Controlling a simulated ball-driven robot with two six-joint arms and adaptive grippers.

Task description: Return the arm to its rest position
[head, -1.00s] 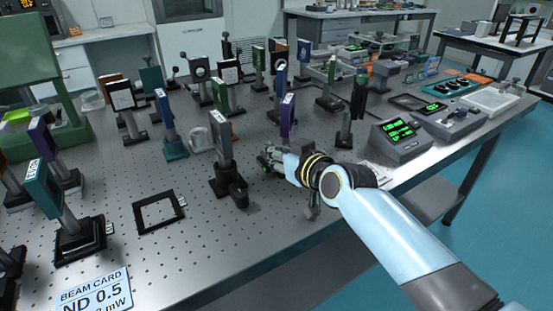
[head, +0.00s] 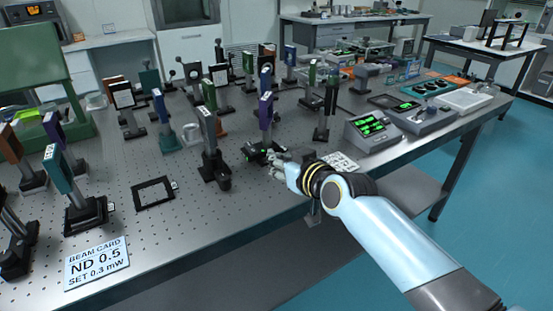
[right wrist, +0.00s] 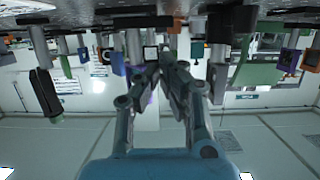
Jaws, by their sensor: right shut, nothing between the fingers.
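My right arm comes in from the lower right in the head view. Its gripper (head: 274,161) is over the front part of the perforated optical table (head: 150,240), shut and empty. It is close to the base of a post with a purple plate (head: 265,112), just right of a grey-plated post (head: 208,130). I cannot tell whether it touches that base. In the right wrist view the fingers (right wrist: 166,58) are together, with the table and posts upside down beyond them. My left gripper is not in view.
Several posts with plates stand on the table. A meter with green digits (head: 371,132) stands right of the gripper. Blue floor (head: 490,220) is open at the right.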

